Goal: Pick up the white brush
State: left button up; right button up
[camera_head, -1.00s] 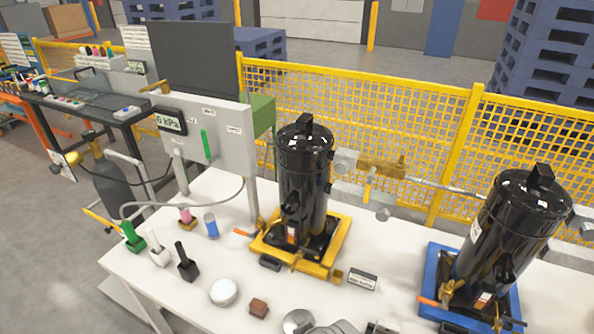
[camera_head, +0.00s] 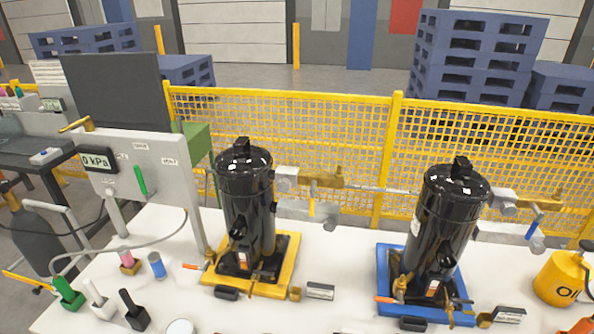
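The white brush (camera_head: 98,299) stands upright, handle up, near the front left of the white table (camera_head: 345,270). It is between a green brush (camera_head: 68,292) on its left and a black brush (camera_head: 136,312) on its right, with small gaps between them. Nothing covers it. Neither of my grippers can be made out in the view.
A black compressor in a yellow tray (camera_head: 285,265) stands right of the brushes. Another is in a blue tray (camera_head: 388,300). A blue-and-white cylinder (camera_head: 156,265) and a hose-fitted gauge panel (camera_head: 150,175) are behind the brushes. A yellow oil can (camera_head: 560,279) is at right.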

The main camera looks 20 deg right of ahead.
aim_at(87, 283)
jog(key=i+j, duration=0.25)
jog(key=j, duration=0.15)
jog(key=i+j+z, duration=0.1)
jog(key=i+j, duration=0.45)
jog(key=j, duration=0.2)
